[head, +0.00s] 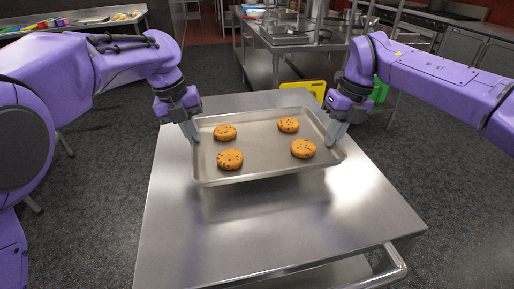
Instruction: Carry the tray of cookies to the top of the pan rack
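I cannot identify the pan rack with certainty.
The steel cart (285,235) has a push handle (391,270) at its near right. Behind it stand a metal shelf table (285,40) with pans and a yellow board (304,88). A counter with food (75,20) is at the far left. Dark floor is open left and right.

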